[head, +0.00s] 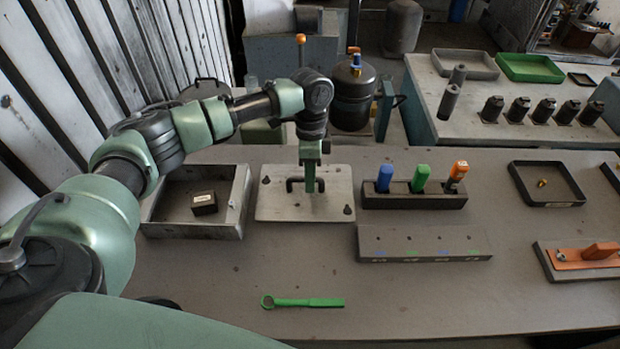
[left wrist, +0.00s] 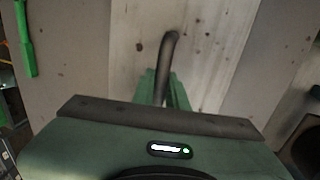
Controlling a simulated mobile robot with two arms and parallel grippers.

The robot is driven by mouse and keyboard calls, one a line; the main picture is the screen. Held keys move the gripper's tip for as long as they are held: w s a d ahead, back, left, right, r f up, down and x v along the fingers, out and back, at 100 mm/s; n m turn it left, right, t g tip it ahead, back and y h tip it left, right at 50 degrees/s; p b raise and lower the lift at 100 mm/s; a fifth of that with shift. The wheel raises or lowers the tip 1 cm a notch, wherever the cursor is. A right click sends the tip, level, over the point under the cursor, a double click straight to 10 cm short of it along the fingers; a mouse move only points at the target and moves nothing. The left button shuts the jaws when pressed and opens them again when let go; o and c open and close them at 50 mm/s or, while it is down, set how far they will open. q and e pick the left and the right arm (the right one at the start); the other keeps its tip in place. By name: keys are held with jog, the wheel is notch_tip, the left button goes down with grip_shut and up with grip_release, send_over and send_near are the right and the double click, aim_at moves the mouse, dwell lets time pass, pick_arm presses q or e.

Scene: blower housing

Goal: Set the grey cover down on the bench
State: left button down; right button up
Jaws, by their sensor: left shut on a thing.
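In the left wrist view the handle (left wrist: 168,50) runs up from between the green fingers, over the pale cover (left wrist: 215,60). My right gripper does not show.
A grey tray (head: 170,210) with a small dark box stands close left of the cover. A black holder (head: 420,202) with blue, green and orange-handled pieces stands to its right, a grey block (head: 425,243) before it. A green wrench (head: 310,302) lies in front; bench around it is clear.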

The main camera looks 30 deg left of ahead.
pick_arm(q)
jog(key=shift+f, duration=0.4)
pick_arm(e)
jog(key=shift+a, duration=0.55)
pick_arm(q)
jog(key=shift+f, duration=0.1)
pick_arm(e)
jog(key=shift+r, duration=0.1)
pick_arm(q)
jog(key=c, duration=1.4)
grip_release()
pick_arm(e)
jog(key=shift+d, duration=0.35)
